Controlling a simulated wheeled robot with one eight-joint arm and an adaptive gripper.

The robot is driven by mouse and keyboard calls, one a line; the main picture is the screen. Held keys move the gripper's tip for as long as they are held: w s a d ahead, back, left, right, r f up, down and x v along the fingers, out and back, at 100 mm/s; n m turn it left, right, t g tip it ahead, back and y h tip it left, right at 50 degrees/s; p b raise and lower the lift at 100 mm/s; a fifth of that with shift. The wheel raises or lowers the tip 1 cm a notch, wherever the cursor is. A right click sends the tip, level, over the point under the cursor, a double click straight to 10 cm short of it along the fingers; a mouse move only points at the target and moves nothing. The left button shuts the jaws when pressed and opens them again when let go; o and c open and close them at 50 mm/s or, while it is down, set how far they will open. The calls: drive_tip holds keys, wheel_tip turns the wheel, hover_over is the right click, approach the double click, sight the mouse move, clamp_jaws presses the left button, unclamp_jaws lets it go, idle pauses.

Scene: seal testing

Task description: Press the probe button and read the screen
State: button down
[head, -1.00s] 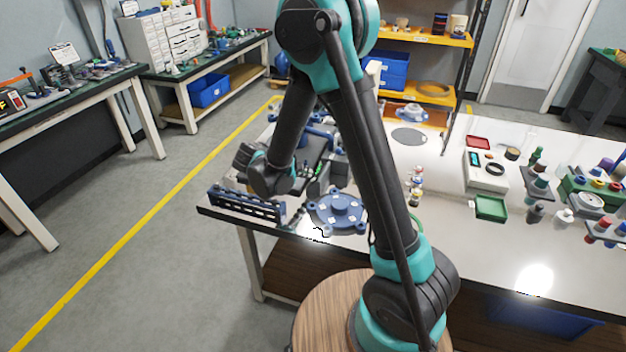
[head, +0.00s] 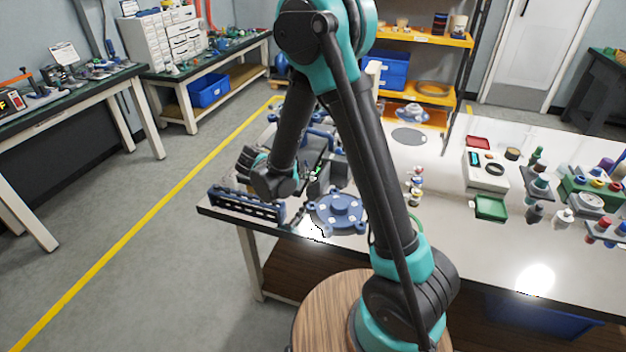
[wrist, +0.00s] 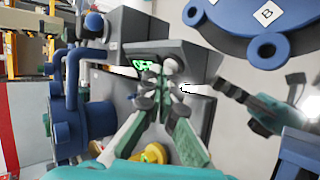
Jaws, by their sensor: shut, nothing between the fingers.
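A dark grey instrument box (wrist: 196,62) fills the middle of the wrist view. Its small dark screen shows green characters (wrist: 143,62), partly hidden by my fingers and too small to read. My gripper (wrist: 160,78) is shut and empty, with its fingertips in front of the box close to the screen. I cannot tell whether they touch it. A dark, slim tool-like piece (wrist: 245,100) lies right of the fingers; I cannot tell if it is the probe. No button shows clearly. In the head view, my wrist hides much of the box (head: 312,158).
A blue flange with lobes (head: 338,208) lies beside the box; it also shows in the wrist view (wrist: 235,25). Blue pipework (wrist: 72,75) stands left of the box. A dark slotted rail (head: 245,206) lies along the table's front left edge. Small bottles (head: 415,185) stand farther right.

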drive_tip(key=shift+d+f, duration=0.1)
idle(0.4)
drive_tip(key=shift+w+a+r, duration=0.1)
drive_tip(key=shift+a+r, duration=0.35)
drive_tip(key=shift+r, duration=0.15)
drive_tip(key=shift+w+a+r, duration=0.25)
drive_tip(key=shift+a+r, duration=0.3)
drive_tip(key=shift+r, duration=0.05)
drive_tip(key=shift+w+a+r, duration=0.2)
drive_tip(key=shift+a+r, duration=0.3)
drive_tip(key=shift+r, duration=0.15)
drive_tip(key=shift+w+a+r, duration=0.25)
drive_tip(key=shift+a+r, duration=0.3)
drive_tip(key=shift+r, duration=0.05)
drive_tip(key=shift+d, duration=0.1)
